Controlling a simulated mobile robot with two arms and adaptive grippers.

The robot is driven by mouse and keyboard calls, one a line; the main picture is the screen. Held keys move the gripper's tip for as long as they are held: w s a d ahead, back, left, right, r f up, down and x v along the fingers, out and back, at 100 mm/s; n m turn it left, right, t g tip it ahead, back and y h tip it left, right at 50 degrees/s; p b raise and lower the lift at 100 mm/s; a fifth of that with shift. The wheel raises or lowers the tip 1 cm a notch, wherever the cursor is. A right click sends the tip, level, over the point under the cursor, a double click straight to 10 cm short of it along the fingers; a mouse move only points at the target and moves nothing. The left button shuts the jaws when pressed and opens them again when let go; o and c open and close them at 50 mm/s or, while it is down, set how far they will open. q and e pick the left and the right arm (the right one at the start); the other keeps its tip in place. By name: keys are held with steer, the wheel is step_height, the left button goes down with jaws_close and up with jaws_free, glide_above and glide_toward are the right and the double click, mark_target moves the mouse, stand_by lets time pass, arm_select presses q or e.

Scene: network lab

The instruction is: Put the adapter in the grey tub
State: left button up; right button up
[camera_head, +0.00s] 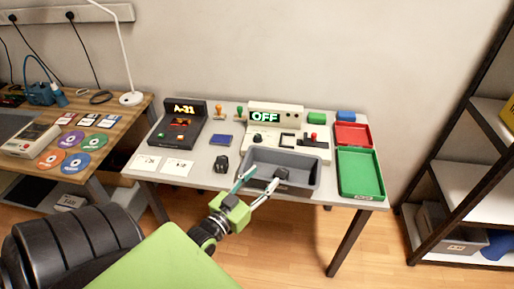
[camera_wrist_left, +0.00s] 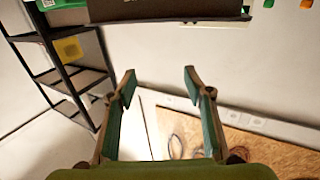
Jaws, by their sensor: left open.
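The grey tub (camera_head: 309,181) stands at the front middle of the table, open at the top. Its dark outer wall seems to cross the top of the left wrist view (camera_wrist_left: 170,9). My left gripper (camera_head: 258,180) is open at the tub's front wall, its fingertips overlapping the tub in the head view. In the left wrist view the gripper (camera_wrist_left: 158,80) has nothing between its fingers. A small black block (camera_head: 221,163), possibly the adapter, sits on the table left of the tub. A pale grey shape shows at the right fingertip; I cannot tell whether it is a separate object.
A green tray (camera_head: 361,191) and a red tray (camera_head: 352,143) lie right of the tub. White cards (camera_head: 178,167) lie at front left. A shelf (camera_head: 470,195) stands at right.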

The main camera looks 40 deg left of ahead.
arm_select(q)
steer(key=s+d+f+g, duration=0.2)
steer(key=s+f+g, duration=0.15)
steer(key=f, duration=0.75)
steer(key=s+d+f+g, duration=0.2)
steer(key=s+f, duration=0.3)
steer(key=f, duration=0.6)
steer(key=s+d+f+g, duration=0.1)
steer(key=s+f+g, duration=0.3)
steer(key=f, duration=0.7)
steer(key=s+d+f+m+g, duration=0.1)
steer(key=s+d+f+g, duration=0.1)
steer(key=s+f, duration=0.4)
steer(key=s+d+f+m+g, duration=0.1)
steer(key=s+d+f+g, duration=0.2)
steer(key=s, duration=0.9)
steer(key=s+d+f+m+g+h, duration=0.1)
steer(key=s+d+f+g, duration=0.1)
steer(key=s+f, duration=0.7)
steer(key=shift+d+f, duration=0.15)
steer(key=shift+d, duration=0.1)
steer(key=shift+g, duration=0.25)
